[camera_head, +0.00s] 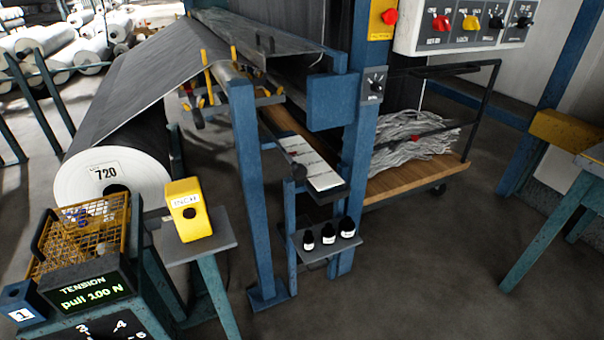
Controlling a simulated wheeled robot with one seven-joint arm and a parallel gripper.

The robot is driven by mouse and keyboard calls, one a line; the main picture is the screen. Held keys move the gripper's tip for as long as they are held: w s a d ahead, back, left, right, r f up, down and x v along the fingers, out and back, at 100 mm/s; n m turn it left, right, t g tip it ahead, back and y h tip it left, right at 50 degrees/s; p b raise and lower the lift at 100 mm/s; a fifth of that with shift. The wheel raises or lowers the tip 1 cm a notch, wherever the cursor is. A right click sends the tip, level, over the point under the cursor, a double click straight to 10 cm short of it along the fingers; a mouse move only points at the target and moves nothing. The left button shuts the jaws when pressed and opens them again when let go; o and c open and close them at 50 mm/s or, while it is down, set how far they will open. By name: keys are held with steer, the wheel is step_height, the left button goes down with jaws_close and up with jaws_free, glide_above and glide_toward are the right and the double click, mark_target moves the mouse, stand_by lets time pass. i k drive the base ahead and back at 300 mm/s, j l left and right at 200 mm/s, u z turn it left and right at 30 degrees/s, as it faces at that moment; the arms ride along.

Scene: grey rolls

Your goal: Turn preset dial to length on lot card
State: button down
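A white card reading 720 (105,173) is on the pale end face of the large grey roll (75,193) at left. Its small print is too small to read. A small grey box with a black knob (374,86) is on the blue post at centre; its lettering is unreadable. At the bottom left edge, a black plate with white numbers 3, 4 and 5 (112,328) is cut off by the frame. I cannot tell which of these is the preset dial. My gripper is not in view.
A control panel (462,24) with red, yellow and black knobs is at top right. A display reading "pull 100 N" (90,294), a yellow box (188,209) and a wire basket (80,240) stand at lower left. Black bottles (328,234) sit on a shelf. Floor at lower right is clear.

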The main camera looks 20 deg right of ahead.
mark_target(523, 23)
steer(key=z, duration=1.35)
